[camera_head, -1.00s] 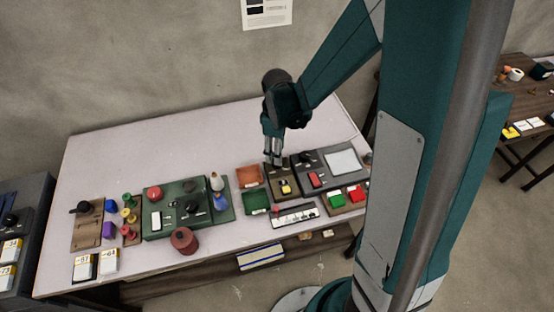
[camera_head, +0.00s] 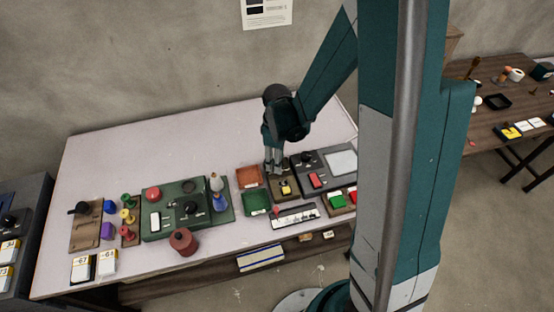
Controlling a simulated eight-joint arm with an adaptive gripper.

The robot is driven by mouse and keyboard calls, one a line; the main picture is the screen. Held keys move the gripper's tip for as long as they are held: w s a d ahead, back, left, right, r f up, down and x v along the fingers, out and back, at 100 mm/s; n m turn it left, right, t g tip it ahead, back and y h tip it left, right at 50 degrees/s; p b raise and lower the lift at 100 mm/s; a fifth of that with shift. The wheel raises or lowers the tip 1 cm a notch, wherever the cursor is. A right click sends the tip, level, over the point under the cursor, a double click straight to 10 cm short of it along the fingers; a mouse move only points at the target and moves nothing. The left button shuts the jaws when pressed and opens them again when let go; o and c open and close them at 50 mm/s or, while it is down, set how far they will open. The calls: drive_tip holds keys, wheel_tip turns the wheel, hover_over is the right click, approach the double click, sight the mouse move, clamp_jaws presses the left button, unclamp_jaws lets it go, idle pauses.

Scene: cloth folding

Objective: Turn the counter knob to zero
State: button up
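My gripper (camera_head: 274,168) points down at the back of a small dark brown panel (camera_head: 272,196), right of centre on the table. A yellow piece (camera_head: 285,189) sits on this panel, just in front of my fingertips. The fingers look close together, but whether they are open, shut or touching something is too small to tell. The fingers cover the panel's back part. I cannot tell for certain which control is the counter knob. A black knob (camera_head: 307,158) stands on the dark grey panel to the right, and another (camera_head: 191,208) on the green box.
The table (camera_head: 110,150) is clear at the back left. Red and green buttons (camera_head: 338,201) and a white-faced strip (camera_head: 296,216) lie in front. My arm hides the table's right end.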

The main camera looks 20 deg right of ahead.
drive_tip(key=c, duration=0.8)
drive_tip(key=shift+m, duration=0.3)
drive_tip(key=m+b, duration=0.1)
drive_tip(key=m, duration=0.2)
drive_tip(key=shift+b, duration=0.3)
drive_tip(key=m+b, duration=0.1)
drive_tip(key=m, duration=0.2)
drive_tip(key=shift+m, duration=0.4)
drive_tip(key=m+b, duration=0.1)
drive_tip(key=m, duration=0.4)
drive_tip(key=m+b, duration=0.1)
drive_tip(key=m, duration=0.3)
drive_tip(key=shift+m, duration=0.4)
